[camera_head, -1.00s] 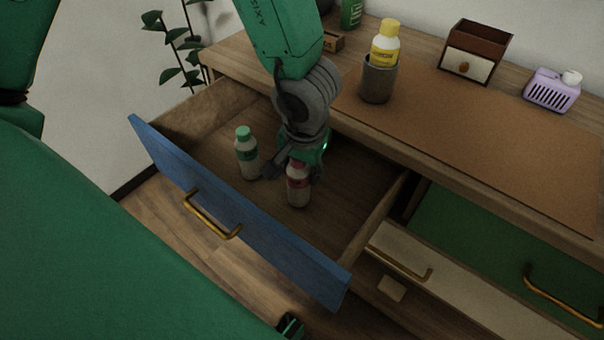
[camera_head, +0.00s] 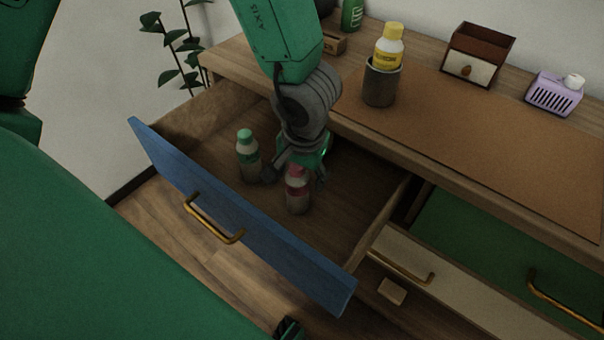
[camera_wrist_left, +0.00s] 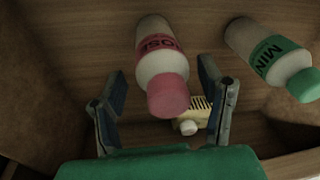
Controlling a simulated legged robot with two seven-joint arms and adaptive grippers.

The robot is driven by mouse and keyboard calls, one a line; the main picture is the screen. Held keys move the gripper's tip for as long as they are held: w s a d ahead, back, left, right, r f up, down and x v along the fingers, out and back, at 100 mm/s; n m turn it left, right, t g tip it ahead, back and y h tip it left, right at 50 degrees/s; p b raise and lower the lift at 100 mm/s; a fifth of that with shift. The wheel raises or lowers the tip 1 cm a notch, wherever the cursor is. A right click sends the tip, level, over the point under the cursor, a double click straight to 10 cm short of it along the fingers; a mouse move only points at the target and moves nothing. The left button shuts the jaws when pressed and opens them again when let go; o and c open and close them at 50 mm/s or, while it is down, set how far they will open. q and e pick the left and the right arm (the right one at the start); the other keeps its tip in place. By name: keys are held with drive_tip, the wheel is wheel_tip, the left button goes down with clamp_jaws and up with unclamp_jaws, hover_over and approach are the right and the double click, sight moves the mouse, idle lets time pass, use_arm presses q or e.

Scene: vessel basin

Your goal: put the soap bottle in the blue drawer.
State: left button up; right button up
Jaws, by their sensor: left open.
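The blue drawer (camera_head: 235,220) is pulled open. Inside it stand a white bottle with a pink cap and pink label (camera_head: 297,195) and a white bottle with a green cap and green label (camera_head: 248,158). In the left wrist view, the pink-capped bottle (camera_wrist_left: 160,60) reads "ROS", and the green one (camera_wrist_left: 268,55) reads "MIN". My left gripper (camera_head: 294,174) is inside the drawer, its fingers open on either side of the pink cap, with gaps visible in the wrist view. A yellowish ridged container with a white cap (camera_wrist_left: 198,112) also shows there, hidden in the head view.
On the desk stand a yellow-capped bottle (camera_head: 389,48) in a grey cup (camera_head: 380,85), a small brown box (camera_head: 478,52) and a purple ridged container (camera_head: 554,94). Below right are a white drawer (camera_head: 440,285) and a green area (camera_head: 480,240). The blue drawer's right part is bare.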

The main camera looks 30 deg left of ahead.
use_arm(q)
drive_tip(key=r+p, duration=0.1)
drive_tip(key=r, duration=0.2)
drive_tip(key=d+r+p, duration=0.1)
drive_tip(key=r+p, duration=0.1)
drive_tip(key=r, duration=0.1)
drive_tip(key=s+r+p, duration=0.1)
drive_tip(key=r+p, duration=0.1)
drive_tip(key=r, duration=0.2)
drive_tip(key=shift+d, duration=0.25)
drive_tip(key=shift+r, duration=0.3)
